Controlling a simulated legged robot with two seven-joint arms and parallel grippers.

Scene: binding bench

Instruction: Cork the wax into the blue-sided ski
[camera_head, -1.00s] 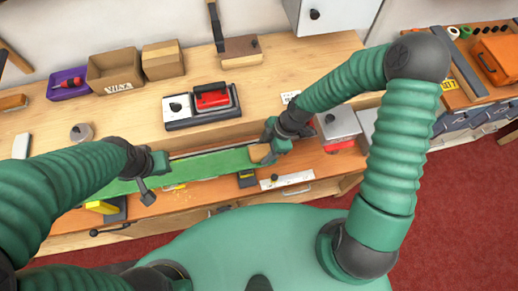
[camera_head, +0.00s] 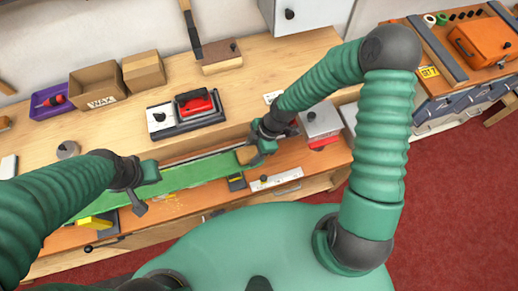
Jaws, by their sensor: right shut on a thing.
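A long ski with a green upper face (camera_head: 195,176) lies along the front of the bench. I cannot make out a blue side on it. My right gripper (camera_head: 255,151) is shut on a tan cork block (camera_head: 245,155). The cork is at the ski's right end, on or just over its face; I cannot tell whether they touch. My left gripper (camera_head: 143,189) is over the left part of the ski and hides some of it. Whether its jaws are open is not clear. I cannot make out the wax layer on the ski.
A red-topped iron on a dark base (camera_head: 194,102) stands behind the ski. Cardboard boxes (camera_head: 97,84) and a purple bin (camera_head: 50,102) are at the back left. A grey box with a knob (camera_head: 320,120) stands right of my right gripper. A yellow block (camera_head: 94,223) is at front left.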

